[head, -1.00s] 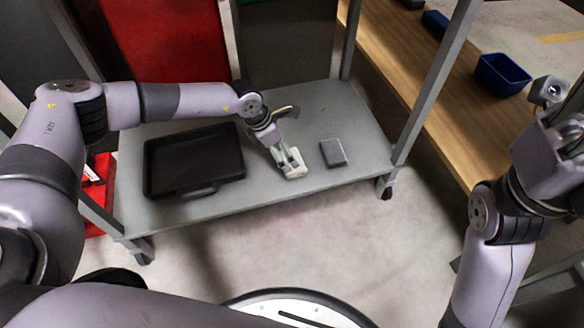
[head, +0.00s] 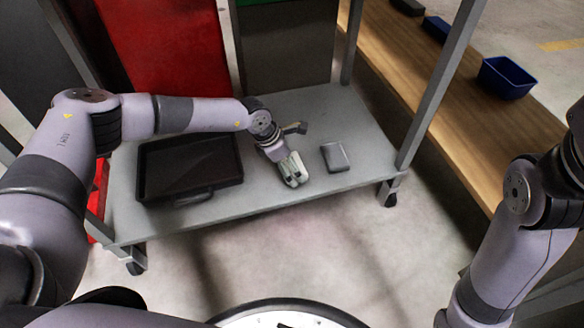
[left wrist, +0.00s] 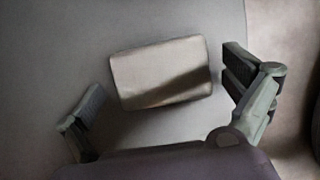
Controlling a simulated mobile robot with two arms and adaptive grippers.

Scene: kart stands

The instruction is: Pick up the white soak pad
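The white soak pad (head: 335,156) looks like a pale, rounded flat block lying on the grey shelf of the stand, near its front edge. My left gripper (head: 299,155) is low over the shelf, just left of the pad in the head view. In the left wrist view the pad (left wrist: 160,73) lies flat between and beyond the two spread fingers, with a shadow across its lower right part. Neither finger appears to touch it. The left gripper is open and empty. My right gripper is out of view; only its arm shows at the right edge.
A black tray (head: 160,192) with a handle lies left of the pad on the shelf (head: 270,200). Grey posts rise at the shelf's corners. A wooden bench (head: 440,110) with blue bins (head: 506,77) stands to the right. Bare shelf surrounds the pad.

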